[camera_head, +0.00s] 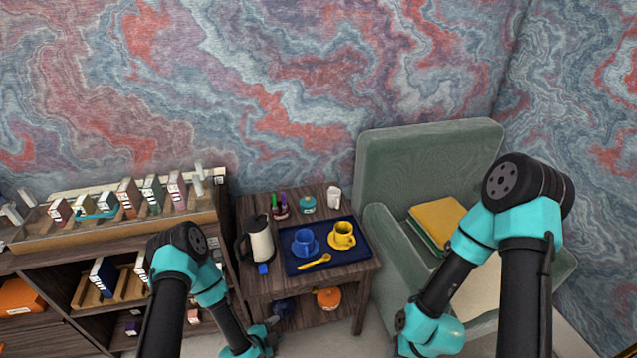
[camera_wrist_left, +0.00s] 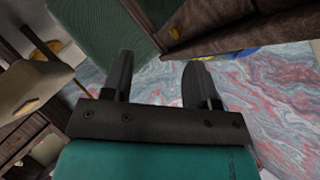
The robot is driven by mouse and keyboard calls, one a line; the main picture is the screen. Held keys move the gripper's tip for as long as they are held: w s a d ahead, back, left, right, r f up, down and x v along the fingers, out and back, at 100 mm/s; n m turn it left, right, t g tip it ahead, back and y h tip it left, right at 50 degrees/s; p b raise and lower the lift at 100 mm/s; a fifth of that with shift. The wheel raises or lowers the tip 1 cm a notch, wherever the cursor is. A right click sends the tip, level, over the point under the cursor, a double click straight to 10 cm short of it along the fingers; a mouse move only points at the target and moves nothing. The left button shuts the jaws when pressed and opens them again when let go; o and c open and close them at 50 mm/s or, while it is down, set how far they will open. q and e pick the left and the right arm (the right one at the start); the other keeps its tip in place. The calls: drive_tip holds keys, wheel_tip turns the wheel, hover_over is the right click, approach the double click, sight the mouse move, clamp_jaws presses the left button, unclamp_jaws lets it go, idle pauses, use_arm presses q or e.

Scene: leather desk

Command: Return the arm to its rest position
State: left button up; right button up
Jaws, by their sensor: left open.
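My left arm (camera_head: 180,250) comes in at the bottom left, folded, with its forearm pointing down in front of the side table. My left gripper (camera_head: 272,326) is low near the front of that table, small and partly hidden in the head view. In the left wrist view its two dark fingers (camera_wrist_left: 158,72) are apart, with nothing between them. My right arm (camera_head: 500,235) is folded at the right, in front of the armchair. Its wrist (camera_head: 432,334) shows near the bottom edge, but I cannot make out its gripper.
The wooden side table (camera_head: 248,284) holds a blue tray (camera_head: 340,261) with a blue cup (camera_head: 304,241), yellow cup (camera_head: 343,233) and yellow spoon (camera_head: 314,262). A kettle (camera_head: 260,239) stands beside the tray. A shelf unit (camera_head: 60,262) is left, a green armchair (camera_head: 400,155) right.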

use_arm(q)
drive_tip(key=s+a+r+n+g+y, duration=0.1)
drive_tip(key=s+a+r+n+g, duration=0.3)
drive_tip(key=n, duration=0.5)
drive_tip(key=s+a+r+n+g+y, duration=0.2)
drive_tip(key=s+a+r+n+g, duration=0.2)
drive_tip(key=s+r+n, duration=0.4)
drive_tip(key=shift+s+n+g+y, duration=0.3)
drive_tip(key=shift+s+n+g, duration=0.35)
drive_tip(key=shift+n+g, duration=0.4)
